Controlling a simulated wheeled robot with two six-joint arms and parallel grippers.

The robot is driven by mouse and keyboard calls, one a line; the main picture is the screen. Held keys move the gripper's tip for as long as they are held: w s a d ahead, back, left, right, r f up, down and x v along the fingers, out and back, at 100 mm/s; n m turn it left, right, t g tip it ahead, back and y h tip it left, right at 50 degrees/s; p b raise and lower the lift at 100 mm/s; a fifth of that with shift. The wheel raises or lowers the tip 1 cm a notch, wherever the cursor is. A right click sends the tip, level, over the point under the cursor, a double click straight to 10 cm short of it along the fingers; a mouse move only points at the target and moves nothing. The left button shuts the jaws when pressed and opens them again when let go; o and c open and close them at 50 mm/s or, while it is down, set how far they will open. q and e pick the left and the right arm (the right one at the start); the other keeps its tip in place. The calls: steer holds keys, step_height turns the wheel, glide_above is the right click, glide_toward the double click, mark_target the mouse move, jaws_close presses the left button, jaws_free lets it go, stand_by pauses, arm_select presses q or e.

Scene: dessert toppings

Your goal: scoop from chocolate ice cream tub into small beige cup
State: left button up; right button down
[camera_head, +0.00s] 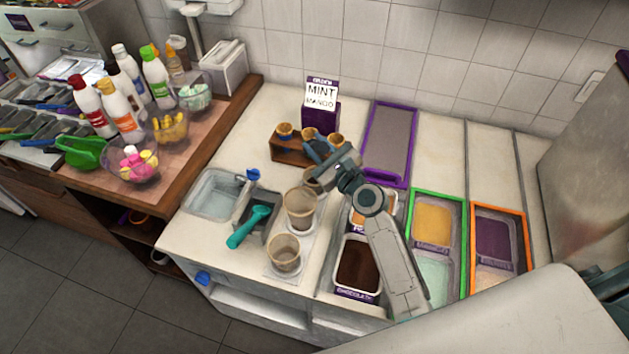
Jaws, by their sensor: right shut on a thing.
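The chocolate tub (358,264), white with dark brown ice cream and a purple label, sits in the counter at the front. My right gripper (322,163) is beyond it, over the back of the cup row. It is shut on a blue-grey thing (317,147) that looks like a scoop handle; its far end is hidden. A beige cup (311,187) stands below the gripper, partly covered. Two more beige cups stand nearer, a tall one (300,210) and a shorter one (285,253). I cannot tell fill levels. My left gripper is not in view.
A teal scoop (248,228) rests in a grey holder, beside a clear water basin (213,194). Green-framed (412,195) and orange-framed (473,210) tubs lie right. Toppings and bottles crowd the left counter.

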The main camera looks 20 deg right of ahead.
steer(key=n+g+y, duration=0.1)
steer(key=n, duration=0.1)
steer(key=n+y, duration=0.1)
steer(key=shift+r+n+g, duration=0.4)
steer(key=n+g, duration=0.1)
steer(key=n, duration=0.1)
steer(key=n+g+y, duration=0.1)
steer(key=n+g, duration=0.1)
steer(key=n+g+y, duration=0.1)
steer(key=n, duration=0.1)
steer(key=shift+w+d+r+g, duration=0.1)
steer(key=shift+d+r+g, duration=0.05)
steer(key=shift+r+g, duration=0.25)
steer(key=n+g, duration=0.3)
steer(key=shift+r, duration=0.4)
steer(key=n+g, duration=0.2)
steer(key=n, duration=0.1)
steer(key=shift+r+g+h, duration=0.25)
steer(key=shift+g+h, duration=0.05)
steer(key=shift+g, duration=0.1)
steer(key=shift+a+n+g+h, duration=0.2)
steer(key=shift+n+g+h, duration=0.2)
steer(key=shift+n+g, duration=0.3)
steer(key=shift+d, duration=0.1)
